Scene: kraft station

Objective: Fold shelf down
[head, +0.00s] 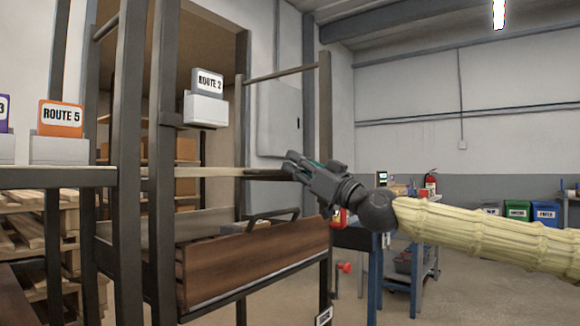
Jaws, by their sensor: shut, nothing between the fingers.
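A dark metal rack with uprights (160,130) stands at the left and centre. A thin level shelf board (205,173) runs across it at mid height, seen almost edge-on. Below it, a brown wooden panel (245,262) slants across the rack, with a black bar handle (272,216) above its top edge. My gripper (290,164) is shut and empty, its fingertips at the right end of the level board. I cannot tell whether they touch it. My gripper is above and to the right of the handle.
Orange Route 5 (61,119) and grey Route 2 (207,82) signs sit on the rack. Wooden pallets (40,225) are stacked at the left. A blue-legged workbench (375,240) stands behind my arm. Coloured bins (530,212) stand at the far right. The floor at lower right is clear.

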